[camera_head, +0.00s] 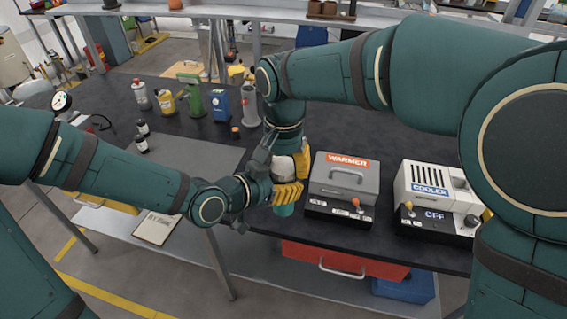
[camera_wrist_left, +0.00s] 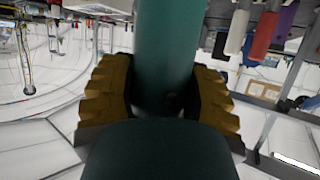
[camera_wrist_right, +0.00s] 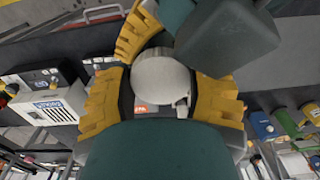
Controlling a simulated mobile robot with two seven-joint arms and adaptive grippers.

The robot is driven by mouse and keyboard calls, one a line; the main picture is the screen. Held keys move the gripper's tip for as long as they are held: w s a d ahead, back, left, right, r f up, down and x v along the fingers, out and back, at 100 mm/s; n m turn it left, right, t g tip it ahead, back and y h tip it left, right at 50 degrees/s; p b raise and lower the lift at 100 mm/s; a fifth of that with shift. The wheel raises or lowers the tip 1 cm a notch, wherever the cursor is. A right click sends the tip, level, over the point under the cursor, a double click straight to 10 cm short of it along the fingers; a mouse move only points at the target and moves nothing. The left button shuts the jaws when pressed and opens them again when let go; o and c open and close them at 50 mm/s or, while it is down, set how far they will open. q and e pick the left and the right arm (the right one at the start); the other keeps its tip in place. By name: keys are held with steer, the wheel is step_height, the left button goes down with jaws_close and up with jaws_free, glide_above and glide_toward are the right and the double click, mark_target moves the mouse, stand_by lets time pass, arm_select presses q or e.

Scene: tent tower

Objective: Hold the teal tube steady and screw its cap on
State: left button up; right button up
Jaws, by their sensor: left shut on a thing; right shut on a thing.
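The teal tube (camera_wrist_left: 166,50) stands between the yellow-padded fingers of my left gripper (camera_wrist_left: 163,100), which is shut on it. In the head view only a small lower part of the tube (camera_head: 284,210) shows below the fingers. The pale, round cap (camera_wrist_right: 162,84) is between the yellow fingers of my right gripper (camera_wrist_right: 165,100), which is shut on it. In the head view the right gripper (camera_head: 287,170) comes down from above, right over the left gripper (camera_head: 272,195). The fingers hide where cap and tube meet, so I cannot tell whether they touch.
A grey warmer box (camera_head: 343,180) stands just right of the grippers, with a white cooler box (camera_head: 432,190) beyond it. Several bottles and a green device (camera_head: 191,98) stand at the back left of the dark table. The table between them is mostly clear.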

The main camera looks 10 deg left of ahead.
steer(key=shift+f, duration=0.15)
steer(key=o, duration=0.8)
steer(key=shift+c, duration=0.2)
steer(key=shift+r, duration=2.25)
